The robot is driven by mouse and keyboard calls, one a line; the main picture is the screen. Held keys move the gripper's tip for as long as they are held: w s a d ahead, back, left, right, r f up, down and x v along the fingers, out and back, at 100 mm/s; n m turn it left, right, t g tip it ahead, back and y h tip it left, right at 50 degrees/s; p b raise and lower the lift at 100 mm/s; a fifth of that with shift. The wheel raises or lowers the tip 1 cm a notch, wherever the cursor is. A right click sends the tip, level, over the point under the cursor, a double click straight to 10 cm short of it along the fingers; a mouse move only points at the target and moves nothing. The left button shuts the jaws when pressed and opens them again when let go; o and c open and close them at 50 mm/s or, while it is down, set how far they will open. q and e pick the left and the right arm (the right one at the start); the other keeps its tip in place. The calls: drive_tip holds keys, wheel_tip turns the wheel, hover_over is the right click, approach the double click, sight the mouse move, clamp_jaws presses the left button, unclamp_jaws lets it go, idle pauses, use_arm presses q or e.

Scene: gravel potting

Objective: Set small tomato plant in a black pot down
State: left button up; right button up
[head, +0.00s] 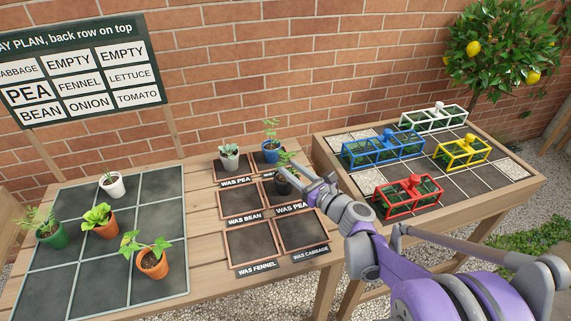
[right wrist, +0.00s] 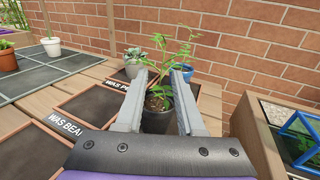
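The small tomato plant (head: 284,160) stands upright in a black pot (head: 283,187) over the middle right square (head: 299,196) of the dark framed squares on the table. I cannot tell whether the pot's base touches the square. My right gripper (head: 305,185) reaches in from the right, its fingers on either side of the pot. In the right wrist view the black pot (right wrist: 157,120) sits between the two fingers (right wrist: 162,90), which appear closed on its sides, with leaves rising above them. My left gripper is not in view.
A grey pot (head: 229,163) and a blue pot (head: 271,155) stand in the back squares. The middle left (head: 240,199) and both front squares are bare. A tiled mat (head: 80,280) at left holds several potted plants. Coloured wire cages (head: 408,195) stand on the right table. A sign (head: 80,70) stands behind.

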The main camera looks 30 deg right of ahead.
drive_tip(key=s+d, duration=0.1)
drive_tip(key=s, duration=0.7)
drive_tip(key=shift+s+d+p, duration=0.15)
drive_tip(key=shift+s+p, duration=0.15)
drive_tip(key=shift+p, duration=0.05)
